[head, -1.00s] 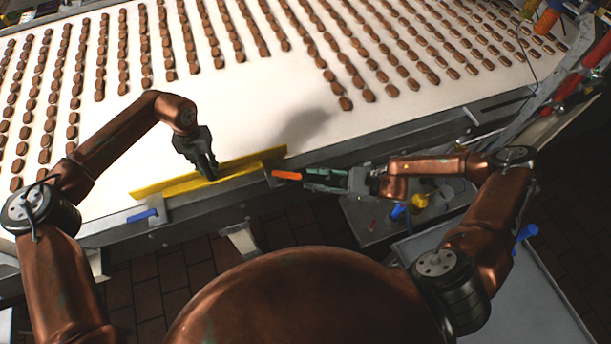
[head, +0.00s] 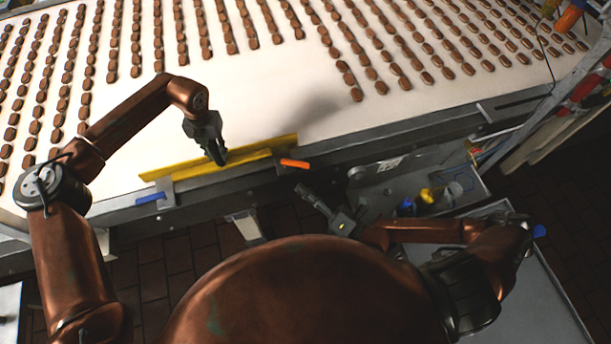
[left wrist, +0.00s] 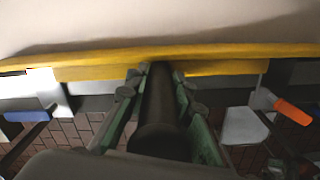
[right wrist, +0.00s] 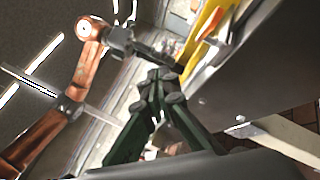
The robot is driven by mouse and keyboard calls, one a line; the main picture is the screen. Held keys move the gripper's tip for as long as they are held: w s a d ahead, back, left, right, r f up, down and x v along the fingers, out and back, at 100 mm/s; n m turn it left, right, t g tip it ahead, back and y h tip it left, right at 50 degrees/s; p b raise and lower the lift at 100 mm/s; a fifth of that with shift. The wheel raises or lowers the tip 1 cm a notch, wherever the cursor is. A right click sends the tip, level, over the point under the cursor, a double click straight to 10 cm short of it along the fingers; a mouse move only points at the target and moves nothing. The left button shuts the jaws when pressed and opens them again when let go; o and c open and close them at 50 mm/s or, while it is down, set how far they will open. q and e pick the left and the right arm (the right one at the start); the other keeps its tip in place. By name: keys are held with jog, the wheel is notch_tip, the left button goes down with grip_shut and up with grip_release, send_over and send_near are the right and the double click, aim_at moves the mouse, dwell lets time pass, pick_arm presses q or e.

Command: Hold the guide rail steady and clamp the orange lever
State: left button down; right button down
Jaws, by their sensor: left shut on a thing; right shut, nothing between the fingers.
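The yellow guide rail (head: 190,168) lies along the front edge of the white conveyor. My left gripper (head: 217,158) reaches down from above and is shut on the guide rail; its fingertips meet the rail in the left wrist view (left wrist: 161,72). The orange lever (head: 295,163) is near the rail's right end, and it angles down to the right in the left wrist view (left wrist: 292,111). My right gripper (head: 302,190) is shut and empty, below the orange lever and apart from it. Its closed fingers show in the right wrist view (right wrist: 165,85).
A blue lever (head: 150,198) sits on a bracket near the rail's left end. Rows of brown cream sandwiches cover the conveyor (head: 330,115) behind the rail. A grey tray (head: 530,285) with a blue item and a yellow item behind it stands at the right.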

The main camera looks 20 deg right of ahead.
jog(key=s+d+f+m+t+h, duration=0.1)
jog(key=s+d+f+m+h, duration=0.1)
jog(key=s+m+h, duration=0.7)
jog(key=m+y, duration=0.1)
jog(key=m, duration=0.2)
send_near(296, 166)
jog(key=w+a, duration=0.2)
jog(key=a, duration=0.1)
jog(key=w, duration=0.1)
jog(key=w+d, duration=0.2)
jog(key=shift+w+d+f, duration=0.1)
jog(key=shift+w+f, duration=0.05)
jog(key=shift+f, duration=0.2)
